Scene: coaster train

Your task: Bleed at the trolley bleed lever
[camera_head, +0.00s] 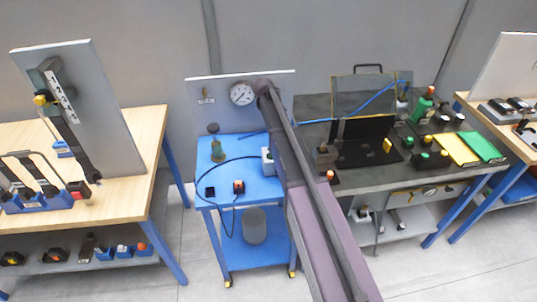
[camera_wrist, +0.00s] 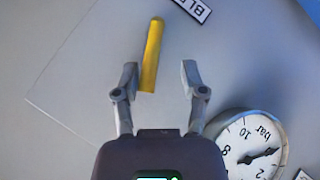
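The bleed lever (camera_wrist: 152,55) is a slim yellow bar on the grey panel (camera_wrist: 75,65), beside a label that partly reads "BL" (camera_wrist: 194,8). In the wrist view my gripper (camera_wrist: 159,72) is open, with one finger on each side of the lever's lower end. I cannot tell the depth between fingertips and lever. My arm hides the gripper there.
A round pressure gauge in bar (camera_wrist: 250,148) sits close to the right finger; it also shows in the head view (camera_head: 242,94). Workbenches stand on both sides.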

